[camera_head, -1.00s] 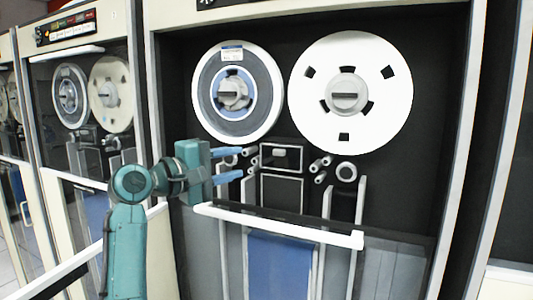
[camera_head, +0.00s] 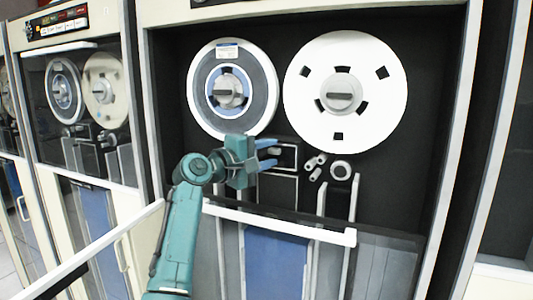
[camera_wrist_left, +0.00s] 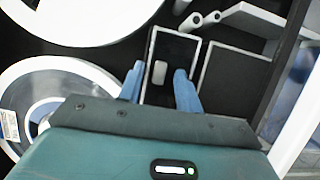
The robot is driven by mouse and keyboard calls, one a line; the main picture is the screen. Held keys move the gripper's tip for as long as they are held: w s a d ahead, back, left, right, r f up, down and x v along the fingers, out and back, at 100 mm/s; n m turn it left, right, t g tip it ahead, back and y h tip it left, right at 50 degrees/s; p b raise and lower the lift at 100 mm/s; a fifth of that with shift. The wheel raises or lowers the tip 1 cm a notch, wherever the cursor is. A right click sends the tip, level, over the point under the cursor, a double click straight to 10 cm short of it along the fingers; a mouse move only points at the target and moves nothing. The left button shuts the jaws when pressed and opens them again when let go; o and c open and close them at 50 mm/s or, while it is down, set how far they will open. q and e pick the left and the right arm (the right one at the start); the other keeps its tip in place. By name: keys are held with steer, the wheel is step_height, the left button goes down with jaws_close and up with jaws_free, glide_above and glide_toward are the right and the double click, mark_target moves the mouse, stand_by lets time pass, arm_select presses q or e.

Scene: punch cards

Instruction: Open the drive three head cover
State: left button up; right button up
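The head cover (camera_head: 289,157) is a small dark box front with a light rim, below and between the two reels of the tape drive. In the left wrist view the head cover (camera_wrist_left: 178,48) has a small grey handle (camera_wrist_left: 159,73) on its face. My left gripper (camera_head: 273,153) is open, its blue fingers pointing at the cover and hiding its left part. In the wrist view the left gripper (camera_wrist_left: 160,73) has one finger on each side of the handle. I cannot tell whether they touch it. My right gripper is not in view.
A blue-and-grey reel (camera_head: 232,57) and a white reel (camera_head: 305,72) are above the cover. A white-edged glass door (camera_head: 300,230) stands below. Another drive cabinet (camera_head: 70,42) is at left.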

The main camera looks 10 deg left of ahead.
arm_select(q)
steer(key=shift+c, duration=0.5)
jaws_close()
